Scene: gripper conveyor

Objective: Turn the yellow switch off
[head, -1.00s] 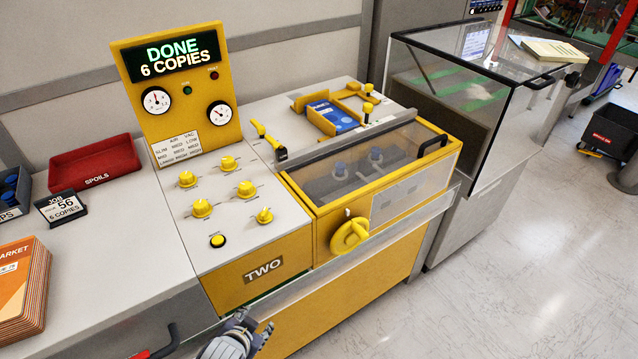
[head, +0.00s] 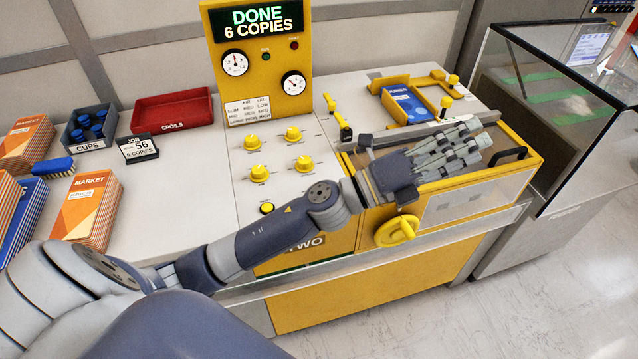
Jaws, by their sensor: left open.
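The yellow machine's pale top carries a slim yellow lever with a black part (head: 340,120), right of several yellow knobs (head: 258,173). A round yellow button (head: 267,208) sits near the front edge. I cannot tell which of these is the yellow switch. My left gripper (head: 462,146) is open and appears empty. It reaches over the clear-lidded bay, right of the lever and knobs, and hides part of the bay. My left forearm covers part of the panel front and the TWO label. My right gripper is not in view.
A yellow handwheel (head: 395,231) sticks out of the machine's front below my left wrist. The display panel (head: 262,60) stands behind the knobs. A red spoils tray (head: 172,112), cups bin (head: 90,128) and magazine stacks (head: 87,208) lie left. A glass-sided cabinet (head: 560,110) stands right.

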